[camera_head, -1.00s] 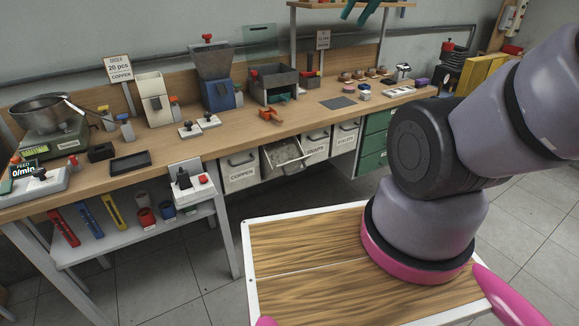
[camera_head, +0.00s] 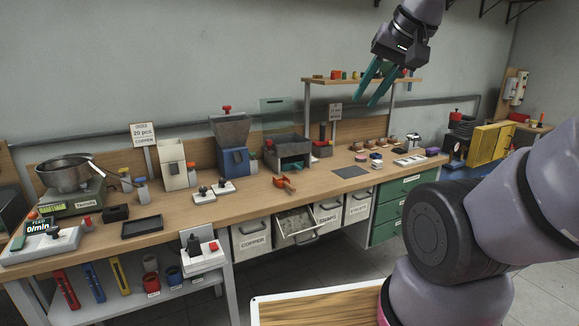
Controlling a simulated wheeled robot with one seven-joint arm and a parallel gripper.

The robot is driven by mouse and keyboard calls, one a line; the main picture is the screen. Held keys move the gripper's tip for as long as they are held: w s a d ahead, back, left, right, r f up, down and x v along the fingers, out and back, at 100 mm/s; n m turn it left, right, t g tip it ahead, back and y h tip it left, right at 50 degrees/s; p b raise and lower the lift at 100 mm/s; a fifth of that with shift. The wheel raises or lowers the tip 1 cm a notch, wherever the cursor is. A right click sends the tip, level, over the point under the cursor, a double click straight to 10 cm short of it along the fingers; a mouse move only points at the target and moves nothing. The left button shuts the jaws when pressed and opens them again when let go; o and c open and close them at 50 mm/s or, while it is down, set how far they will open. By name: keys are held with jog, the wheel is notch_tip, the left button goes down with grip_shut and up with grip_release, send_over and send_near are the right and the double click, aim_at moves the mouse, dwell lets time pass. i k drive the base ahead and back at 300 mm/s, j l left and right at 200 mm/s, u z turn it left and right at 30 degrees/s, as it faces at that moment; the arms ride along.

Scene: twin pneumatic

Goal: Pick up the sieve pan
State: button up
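I cannot tell for sure which thing is the sieve pan. A round metal pan (camera_head: 64,172) with a light handle-like stick at its right rim sits on a green scale (camera_head: 73,198) at the left of the bench. A shallow grey tray with dotted marks (camera_head: 294,222) sits tilted among the bins under the bench; it may also be a sieve. My gripper (camera_head: 364,101) has long teal fingers, spread apart and empty. It hangs high in front of the back wall, at the upper right, far from both.
The bench (camera_head: 210,207) carries a blue hopper machine (camera_head: 234,158), a grey box machine (camera_head: 287,150), an orange scoop (camera_head: 285,184) and a black tray (camera_head: 142,227). A shelf (camera_head: 350,80) stands behind the gripper. Labelled white bins (camera_head: 250,236) and green drawers (camera_head: 387,212) are below.

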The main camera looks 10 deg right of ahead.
aim_at(291, 165)
jog(key=i+l+u, duration=0.3)
jog(key=i+l, duration=0.2)
jog(key=i+l+u, duration=0.3)
jog(key=i+l, duration=0.35)
